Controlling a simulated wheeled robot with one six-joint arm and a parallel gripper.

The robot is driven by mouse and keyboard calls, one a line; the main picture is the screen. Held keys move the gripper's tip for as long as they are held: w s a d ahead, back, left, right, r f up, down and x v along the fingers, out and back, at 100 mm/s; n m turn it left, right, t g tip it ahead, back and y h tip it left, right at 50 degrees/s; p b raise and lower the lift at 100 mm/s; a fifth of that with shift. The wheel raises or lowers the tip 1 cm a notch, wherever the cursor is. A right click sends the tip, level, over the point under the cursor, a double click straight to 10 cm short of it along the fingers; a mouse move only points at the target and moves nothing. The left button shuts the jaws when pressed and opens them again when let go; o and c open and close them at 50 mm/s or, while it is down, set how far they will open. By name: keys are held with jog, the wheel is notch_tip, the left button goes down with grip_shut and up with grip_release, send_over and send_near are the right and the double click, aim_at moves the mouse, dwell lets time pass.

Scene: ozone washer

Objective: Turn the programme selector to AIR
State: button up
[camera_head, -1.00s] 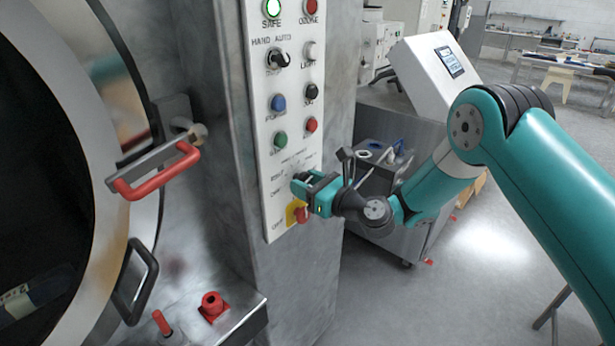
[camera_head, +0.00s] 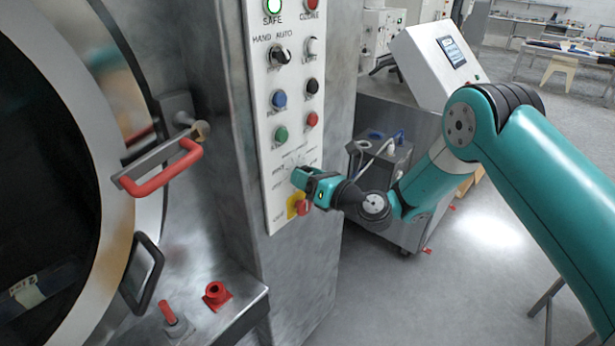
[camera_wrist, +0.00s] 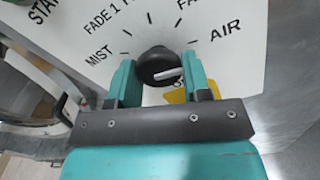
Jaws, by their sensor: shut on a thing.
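The programme selector (camera_wrist: 158,62) is a black round knob with a white pointer line on the panel in the wrist view. My gripper (camera_wrist: 160,72) is shut on it, with one teal finger on each side. The pointer line slants right and slightly up, its tip below the AIR mark. The AIR label (camera_wrist: 226,31) is at the upper right; MIST (camera_wrist: 100,55) is at the left. A label below right is mostly hidden by the right finger. In the head view my gripper (camera_head: 300,179) is at the lower panel and hides the knob.
A red knob on a yellow plate (camera_head: 291,207) sits just below my gripper. Buttons and switches line the panel (camera_head: 264,140) above. A red door handle (camera_head: 165,172) sticks out at the left. A metal trolley (camera_head: 405,165) stands behind my arm.

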jog(key=shift+s+f, duration=0.1)
jog(key=shift+f, duration=0.15)
jog(key=o, duration=0.8)
jog(key=shift+o, duration=0.4)
jog(key=shift+r, duration=0.2)
jog(key=b+v, duration=1.7)
jog(key=b, duration=0.1)
jog(key=shift+s+d, duration=0.15)
